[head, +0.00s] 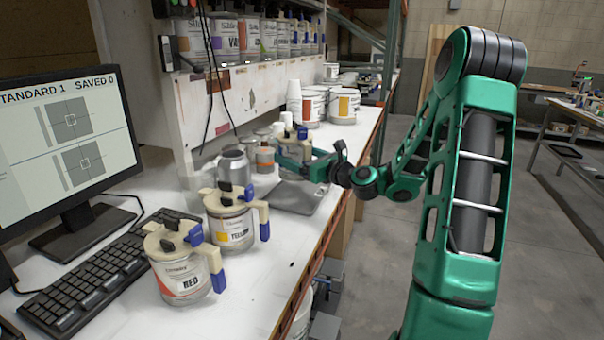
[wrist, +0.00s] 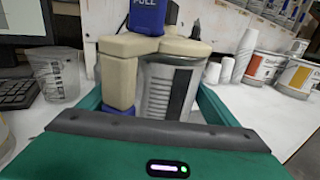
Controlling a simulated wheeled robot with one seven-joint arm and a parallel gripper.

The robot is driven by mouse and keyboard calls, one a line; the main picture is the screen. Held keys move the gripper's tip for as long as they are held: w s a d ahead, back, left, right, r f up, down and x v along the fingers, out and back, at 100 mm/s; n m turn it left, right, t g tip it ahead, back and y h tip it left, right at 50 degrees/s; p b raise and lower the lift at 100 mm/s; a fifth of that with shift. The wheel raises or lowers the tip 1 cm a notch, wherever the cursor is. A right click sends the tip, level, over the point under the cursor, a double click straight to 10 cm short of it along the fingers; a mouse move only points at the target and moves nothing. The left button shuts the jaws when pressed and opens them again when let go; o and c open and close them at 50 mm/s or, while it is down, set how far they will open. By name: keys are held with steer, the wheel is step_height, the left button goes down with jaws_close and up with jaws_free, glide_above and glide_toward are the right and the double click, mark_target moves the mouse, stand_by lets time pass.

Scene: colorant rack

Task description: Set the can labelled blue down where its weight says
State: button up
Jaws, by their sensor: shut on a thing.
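My gripper (head: 296,160) is over the far part of the bench, shut on a can. The held can shows close up in the wrist view (wrist: 172,88), upright between my green fingers. It has a grey body with a dark striped panel, a beige lid and handle, and a blue tab reading PULL (wrist: 147,16). No colour name on it is readable from here. A flat grey plate (head: 297,198) lies on the bench just below and in front of my gripper. I cannot tell whether the can touches anything beneath it.
A red-labelled can (head: 186,275) and a yellow-labelled can (head: 230,230) stand nearer on the white bench. A bare metal can (head: 234,168) stands left of the plate. A monitor (head: 60,150) and keyboard (head: 90,275) are left. Tubs (head: 343,106) and paper cups stand behind.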

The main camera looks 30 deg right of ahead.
steer(key=d+f, duration=0.1)
steer(key=d, duration=0.1)
steer(key=w+d+f, duration=0.1)
steer(key=shift+w+d+f, duration=0.15)
steer(key=shift+w+d, duration=0.05)
steer(key=shift+d, duration=0.2)
steer(key=shift+f, duration=2)
steer(key=o, duration=1.4)
steer(key=shift+f, duration=0.15)
steer(key=shift+o, duration=0.2)
steer(key=v, duration=1.2)
steer(key=shift+s, duration=0.1)
